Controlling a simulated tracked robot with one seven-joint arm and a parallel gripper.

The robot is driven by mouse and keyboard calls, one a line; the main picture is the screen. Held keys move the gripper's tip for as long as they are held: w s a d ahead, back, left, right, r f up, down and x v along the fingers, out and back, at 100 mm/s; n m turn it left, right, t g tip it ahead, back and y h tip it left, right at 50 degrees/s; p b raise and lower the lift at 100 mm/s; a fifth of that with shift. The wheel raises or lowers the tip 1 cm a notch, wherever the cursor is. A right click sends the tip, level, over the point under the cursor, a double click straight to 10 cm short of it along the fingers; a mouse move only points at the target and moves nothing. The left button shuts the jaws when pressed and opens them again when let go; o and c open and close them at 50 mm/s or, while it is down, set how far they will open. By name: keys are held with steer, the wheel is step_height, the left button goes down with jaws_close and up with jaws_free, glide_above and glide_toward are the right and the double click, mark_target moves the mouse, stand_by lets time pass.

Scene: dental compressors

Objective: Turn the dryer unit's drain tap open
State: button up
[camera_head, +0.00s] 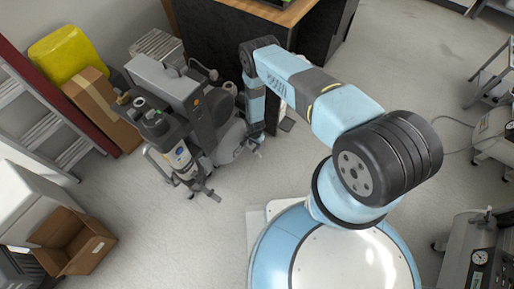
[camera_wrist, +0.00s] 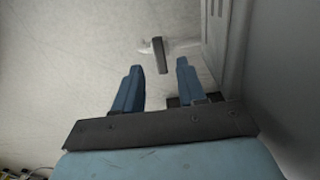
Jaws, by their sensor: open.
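The dryer unit appears to be part of the grey compressor assembly (camera_head: 165,85) on the floor at left centre in the head view. In the wrist view, a dark bar-shaped tap handle (camera_wrist: 159,55) sits on a pale fitting (camera_wrist: 184,47) beside a grey housing (camera_wrist: 232,60). My gripper (camera_wrist: 160,67) is open, with one blue finger on each side of the handle's line. The handle shows just beyond the fingertips, apart from both fingers. In the head view my gripper (camera_head: 257,151) is low beside the assembly's right side; the tap cannot be made out there.
A dark cabinet with a wooden top (camera_head: 275,12) stands behind my arm. An open cardboard box (camera_head: 92,256), a yellow bag (camera_head: 62,52) and a red-edged rack (camera_head: 50,90) are at left. More equipment (camera_head: 480,255) stands at right. The floor (camera_head: 180,245) in front is clear.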

mark_target(255, 149)
steer(key=shift+f, duration=2)
